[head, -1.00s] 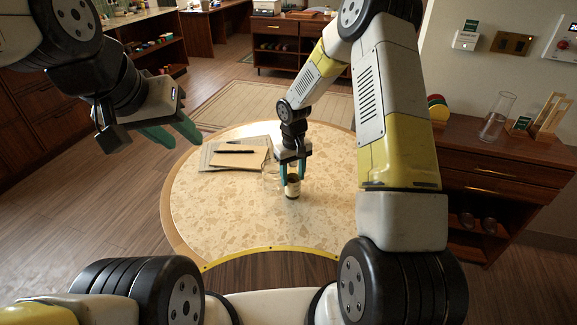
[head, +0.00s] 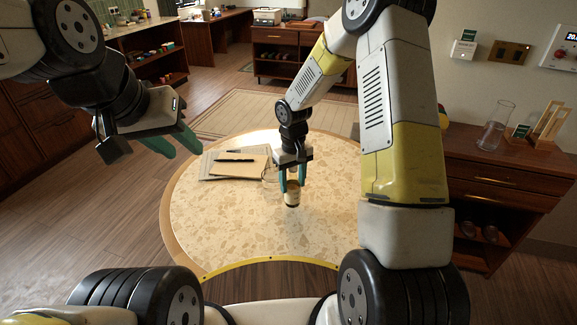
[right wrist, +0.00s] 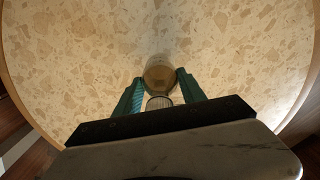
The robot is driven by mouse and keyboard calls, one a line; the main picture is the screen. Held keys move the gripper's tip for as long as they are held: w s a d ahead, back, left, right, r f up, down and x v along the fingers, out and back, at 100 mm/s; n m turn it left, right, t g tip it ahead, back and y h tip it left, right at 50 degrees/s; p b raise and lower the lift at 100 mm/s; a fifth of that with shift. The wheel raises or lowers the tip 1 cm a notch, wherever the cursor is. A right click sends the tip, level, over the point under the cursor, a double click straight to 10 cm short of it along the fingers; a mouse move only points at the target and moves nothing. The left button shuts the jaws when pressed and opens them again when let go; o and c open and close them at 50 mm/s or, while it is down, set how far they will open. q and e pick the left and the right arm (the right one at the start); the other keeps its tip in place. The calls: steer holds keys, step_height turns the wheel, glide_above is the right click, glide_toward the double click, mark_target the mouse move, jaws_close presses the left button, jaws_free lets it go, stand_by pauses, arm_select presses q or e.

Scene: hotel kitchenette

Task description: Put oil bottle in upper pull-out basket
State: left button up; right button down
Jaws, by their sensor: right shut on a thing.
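In the right wrist view the bottle (right wrist: 160,76) shows as a brownish round shape between the teal fingertips. My left gripper (head: 145,153) is open and empty, in the air left of the table. No pull-out basket shows in these views.
Papers (head: 236,165) with a black pen (head: 234,160) lie at the table's back left. A wooden sideboard (head: 500,165) stands at the right. The table's front and left are clear.

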mark_target(293, 184)
steer(key=s+a+r, duration=0.1)
steer(key=s+a, duration=0.1)
steer(key=s, duration=1)
steer(key=w+d+r+m, duration=0.1)
steer(key=w+d+m, duration=0.3)
steer(key=w+d, duration=0.4)
steer(key=shift+d+r, duration=0.4)
steer(key=shift+d, duration=0.35)
steer(key=s+a+f+n, duration=0.1)
steer(key=s+a+n, duration=0.3)
steer(key=s+a, duration=0.45)
steer(key=w, duration=0.5)
steer(key=w+d+f, duration=0.1)
steer(key=w, duration=0.9)
steer(key=shift+d+f, duration=0.15)
steer(key=shift+f, duration=0.2)
steer(key=shift+w+f, duration=0.15)
steer(key=shift+w, duration=0.1)
steer(key=shift+f, duration=1.6)
